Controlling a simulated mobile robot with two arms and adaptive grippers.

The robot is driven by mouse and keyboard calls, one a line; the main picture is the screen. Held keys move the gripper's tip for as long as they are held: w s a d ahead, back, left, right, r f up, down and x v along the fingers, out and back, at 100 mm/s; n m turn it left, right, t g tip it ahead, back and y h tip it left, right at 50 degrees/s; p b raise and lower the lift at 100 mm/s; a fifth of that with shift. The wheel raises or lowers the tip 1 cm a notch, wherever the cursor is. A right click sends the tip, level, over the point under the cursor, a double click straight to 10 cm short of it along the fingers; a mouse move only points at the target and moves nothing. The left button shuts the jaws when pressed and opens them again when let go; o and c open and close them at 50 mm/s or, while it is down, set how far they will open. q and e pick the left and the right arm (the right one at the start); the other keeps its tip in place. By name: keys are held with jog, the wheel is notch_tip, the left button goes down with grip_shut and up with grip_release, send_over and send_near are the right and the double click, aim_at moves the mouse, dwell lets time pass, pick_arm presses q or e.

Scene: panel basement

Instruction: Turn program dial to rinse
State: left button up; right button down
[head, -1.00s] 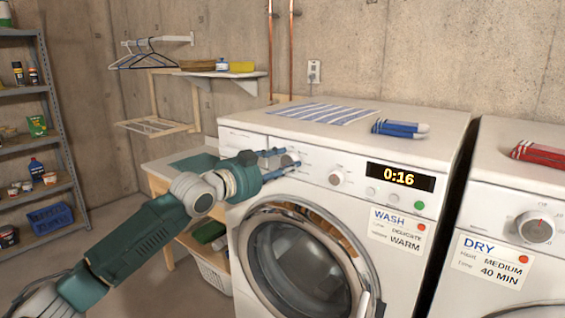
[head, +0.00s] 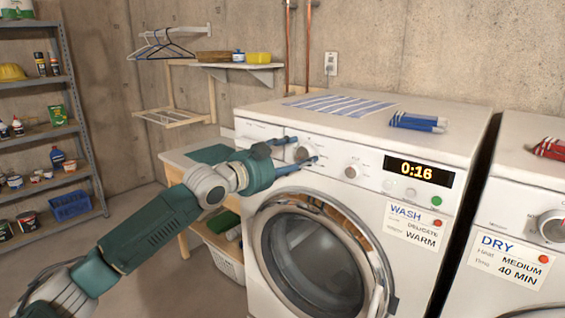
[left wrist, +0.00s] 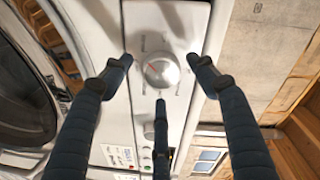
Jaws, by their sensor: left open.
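The program dial (head: 301,151) is a round silver knob on the upper left of the washer's (head: 243,117) front panel. In the left wrist view the dial (left wrist: 161,70) shows a small red mark at its upper left, with marks around it too small to read. My left gripper (head: 305,149) is open at the dial. Its dark blue fingers stand around the knob: one on each side and one below in the wrist view. They show gaps to the knob there. My right gripper is not in view.
A second knob (head: 352,171) sits right of the dial, beside the display (head: 419,171) reading 0:16. The round washer door (head: 312,262) is below. A dryer (head: 515,215) stands at right. A wooden table (head: 172,160) and a metal shelf (head: 85,150) are at left.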

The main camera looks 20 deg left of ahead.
pick_arm(q)
jog(key=v, duration=1.1)
jog(key=shift+f, duration=0.15)
